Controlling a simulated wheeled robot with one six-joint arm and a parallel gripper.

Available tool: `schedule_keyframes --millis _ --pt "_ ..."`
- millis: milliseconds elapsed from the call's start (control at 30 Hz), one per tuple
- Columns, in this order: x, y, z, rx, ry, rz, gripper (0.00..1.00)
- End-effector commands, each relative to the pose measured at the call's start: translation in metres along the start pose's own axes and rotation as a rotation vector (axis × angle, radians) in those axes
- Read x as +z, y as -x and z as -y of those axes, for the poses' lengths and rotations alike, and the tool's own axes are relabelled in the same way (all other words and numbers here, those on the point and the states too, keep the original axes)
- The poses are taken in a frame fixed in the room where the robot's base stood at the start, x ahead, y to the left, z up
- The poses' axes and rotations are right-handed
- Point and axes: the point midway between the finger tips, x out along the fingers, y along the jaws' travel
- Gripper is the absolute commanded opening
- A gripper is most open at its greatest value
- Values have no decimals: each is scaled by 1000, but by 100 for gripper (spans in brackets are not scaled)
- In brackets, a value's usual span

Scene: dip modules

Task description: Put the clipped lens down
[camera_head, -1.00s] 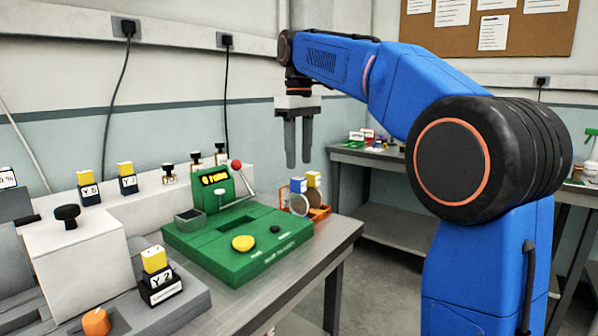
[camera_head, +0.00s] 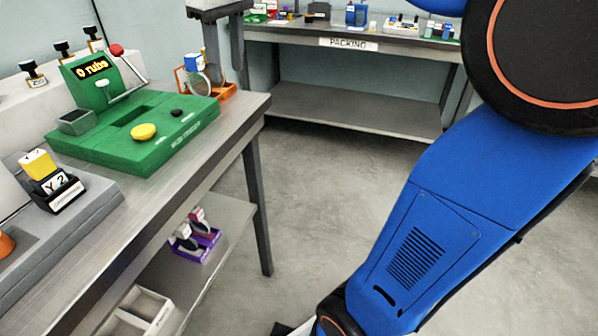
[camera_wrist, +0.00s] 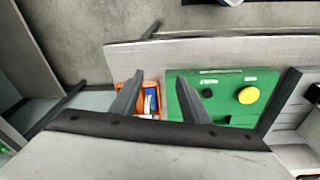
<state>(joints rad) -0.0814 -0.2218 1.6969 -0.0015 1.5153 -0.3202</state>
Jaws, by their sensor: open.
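My gripper (camera_head: 229,84) points down at the right end of the near workbench in the head view. Its two fingers are apart and nothing shows held between them. The fingers partly hide the rack. In the wrist view, the orange rack (camera_wrist: 125,87) and blue clip (camera_wrist: 151,93) show between the open fingers (camera_wrist: 160,76). Whether the fingers touch anything cannot be told.
A green rubbing station (camera_head: 110,155) with a yellow disc (camera_head: 143,131) and a red-knobbed lever stands left of the rack. A purple rack (camera_head: 205,248) with clipped items sits on the lower shelf near a white tray (camera_head: 150,302). The packing bench (camera_head: 290,36) stands behind open floor.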

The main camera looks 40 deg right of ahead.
Motion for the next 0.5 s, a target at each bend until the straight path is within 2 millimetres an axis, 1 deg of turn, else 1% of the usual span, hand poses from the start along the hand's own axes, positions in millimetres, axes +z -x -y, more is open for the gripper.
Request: schedule_keyframes --millis 33,167,200,267,400,467,500 --pt "19 -8 4 6 -25 -15 42" --pt "59 -35 12 20 -89 -56 42" --pt "72 -44 15 24 -109 -68 42" --pt "90 -58 19 29 -139 -86 42" --pt "133 -94 30 41 -206 -132 42" --pt "152 -111 35 46 -236 -151 42" --pt "164 -123 39 48 -256 -163 42"
